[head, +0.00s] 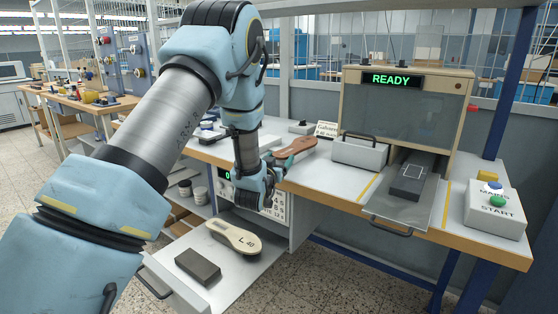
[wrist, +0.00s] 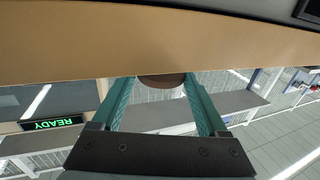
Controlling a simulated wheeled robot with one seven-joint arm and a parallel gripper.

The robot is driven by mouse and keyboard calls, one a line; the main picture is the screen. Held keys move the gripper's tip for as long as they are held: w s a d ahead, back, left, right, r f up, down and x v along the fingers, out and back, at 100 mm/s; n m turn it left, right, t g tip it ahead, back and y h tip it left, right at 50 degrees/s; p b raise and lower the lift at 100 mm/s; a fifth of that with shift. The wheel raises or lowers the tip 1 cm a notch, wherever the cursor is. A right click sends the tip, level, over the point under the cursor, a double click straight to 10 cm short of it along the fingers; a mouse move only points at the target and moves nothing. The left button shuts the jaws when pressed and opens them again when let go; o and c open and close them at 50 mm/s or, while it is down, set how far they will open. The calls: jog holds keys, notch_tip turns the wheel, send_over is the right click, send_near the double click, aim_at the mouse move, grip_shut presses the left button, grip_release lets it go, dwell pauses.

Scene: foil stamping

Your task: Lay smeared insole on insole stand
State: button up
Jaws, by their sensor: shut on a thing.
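A brown insole (head: 298,147) is held roughly level by my gripper (head: 279,158) above the back bench, left of the press. My gripper's teal fingers are shut on its near end. In the wrist view, a dark brown end of it (wrist: 162,80) shows between the fingertips (wrist: 158,86); any smear is not visible. A pale foot-shaped piece marked L 40 (head: 233,239), with a dark heel area, lies on the lower pull-out shelf. It may be the insole stand, but I cannot tell for sure.
A dark block (head: 197,266) lies beside the pale piece on the shelf (head: 232,277). The press (head: 405,117) shows READY, with a dark outlined block (head: 408,181) on its tray. A grey handled box (head: 360,153) and START button box (head: 495,209) flank it. Jars (head: 199,197) stand under the bench.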

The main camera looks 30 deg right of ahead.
jog(key=shift+f, duration=0.1)
jog(key=o, duration=1.3)
jog(key=shift+a, duration=0.1)
jog(key=b+v, duration=0.2)
jog(key=v, duration=0.8)
jog(key=shift+s+a+b, duration=0.2)
jog(key=shift+s+b, duration=0.15)
jog(key=shift+b, duration=0.05)
